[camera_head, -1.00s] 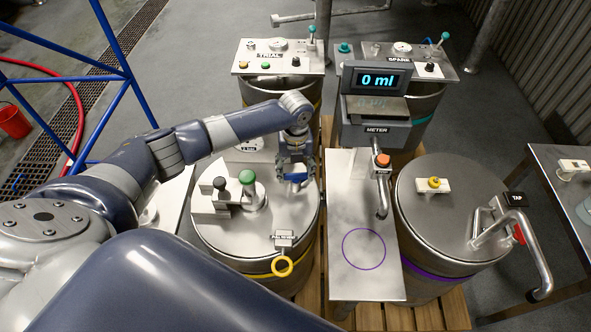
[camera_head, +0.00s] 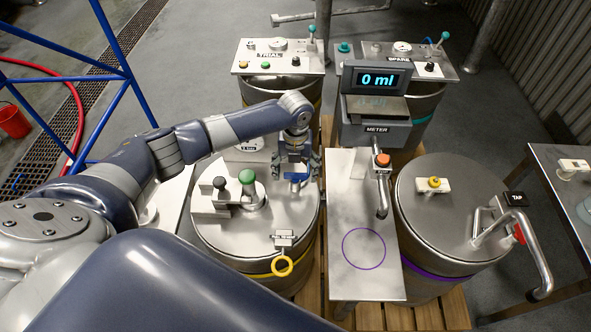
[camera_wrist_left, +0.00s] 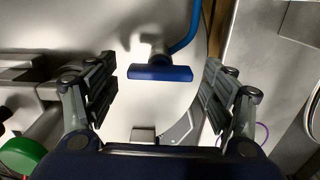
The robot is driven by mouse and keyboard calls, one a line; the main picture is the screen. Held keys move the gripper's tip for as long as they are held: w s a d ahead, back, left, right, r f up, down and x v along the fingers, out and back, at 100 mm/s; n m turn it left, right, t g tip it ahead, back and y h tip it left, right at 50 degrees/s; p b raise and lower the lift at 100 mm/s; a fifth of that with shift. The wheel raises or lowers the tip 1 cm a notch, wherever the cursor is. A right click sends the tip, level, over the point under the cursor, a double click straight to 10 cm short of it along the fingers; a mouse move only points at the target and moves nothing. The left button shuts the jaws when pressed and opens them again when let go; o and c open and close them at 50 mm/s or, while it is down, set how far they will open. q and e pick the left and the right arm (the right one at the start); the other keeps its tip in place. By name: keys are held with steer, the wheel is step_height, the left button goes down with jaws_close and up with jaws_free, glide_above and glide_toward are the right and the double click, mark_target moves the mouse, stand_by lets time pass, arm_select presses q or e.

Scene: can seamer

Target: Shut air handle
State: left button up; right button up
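The air handle is a small blue bar (camera_head: 296,178) on the steel lid of the left drum (camera_head: 235,235). In the left wrist view the blue handle (camera_wrist_left: 160,73) lies crosswise on a metal stem, with a blue hose beside it. My left gripper (camera_head: 298,168) is over the handle, pointing down. In the left wrist view my left gripper (camera_wrist_left: 160,90) is open, with one finger on each side of the handle and clear gaps between them. My right gripper is not in view.
A green knob (camera_head: 247,177) and a black knob (camera_head: 220,183) stand on the same lid, left of the handle. A yellow ring (camera_head: 282,266) is at its front. The meter stand (camera_head: 377,130) with a steel plate (camera_head: 350,285) is to the right.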

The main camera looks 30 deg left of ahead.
mark_target(295, 174)
arm_select(q)
steer(key=shift+r, duration=0.2)
step_height(295, 174, up, 12)
steer(key=shift+f, duration=0.15)
stand_by(0.4)
stand_by(0.4)
